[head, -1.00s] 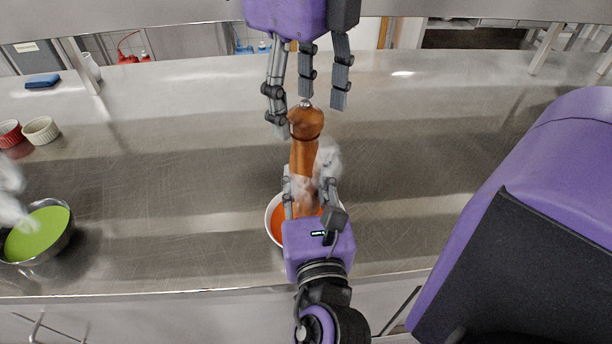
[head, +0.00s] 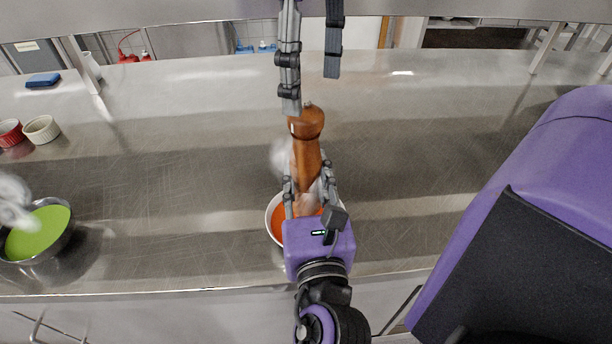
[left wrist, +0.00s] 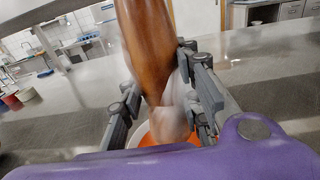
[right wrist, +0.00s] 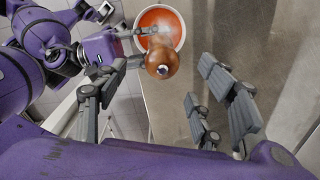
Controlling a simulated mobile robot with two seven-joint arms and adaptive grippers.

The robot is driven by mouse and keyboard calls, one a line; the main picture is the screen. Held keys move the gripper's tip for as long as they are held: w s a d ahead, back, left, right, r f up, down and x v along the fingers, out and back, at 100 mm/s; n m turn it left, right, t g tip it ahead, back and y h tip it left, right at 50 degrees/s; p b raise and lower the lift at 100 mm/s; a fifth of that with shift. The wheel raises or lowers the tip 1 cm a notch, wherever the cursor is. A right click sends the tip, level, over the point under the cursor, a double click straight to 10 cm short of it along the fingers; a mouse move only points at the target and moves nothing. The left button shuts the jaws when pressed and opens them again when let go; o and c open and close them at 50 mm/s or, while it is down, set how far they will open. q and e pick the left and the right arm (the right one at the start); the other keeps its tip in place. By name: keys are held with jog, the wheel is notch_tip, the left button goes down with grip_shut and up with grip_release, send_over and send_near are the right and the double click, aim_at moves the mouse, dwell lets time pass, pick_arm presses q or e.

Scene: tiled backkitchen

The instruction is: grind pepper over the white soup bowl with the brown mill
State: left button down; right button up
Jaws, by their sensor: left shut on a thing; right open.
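The brown pepper mill (head: 307,150) stands nearly upright, slightly tilted, over the white soup bowl (head: 269,222), which holds orange soup. My left gripper (head: 307,185) is shut on the mill's lower body, which also shows between its fingers in the left wrist view (left wrist: 148,45). Part of the bowl is hidden behind this gripper. My right gripper (head: 311,93) is open and empty, with its fingers spread around and above the mill's knob.
A metal bowl (head: 70,236) of green soup stands at the left, with white steam over it. A red ramekin (head: 10,133) and a white ramekin (head: 41,129) are behind it. A blue sponge (head: 43,80) lies at the back left. The steel counter is clear right of the mill.

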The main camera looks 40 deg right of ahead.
aim_at(306, 110)
jog(key=n, duration=0.4)
jog(key=n, duration=0.2)
jog(key=shift+n, duration=0.3)
jog(key=n, duration=0.5)
jog(key=shift+d+f, duration=0.15)
jog(key=shift+f, duration=0.65)
jog(key=shift+d+f, duration=0.15)
jog(key=shift+f, duration=0.65)
jog(key=shift+f, duration=1.95)
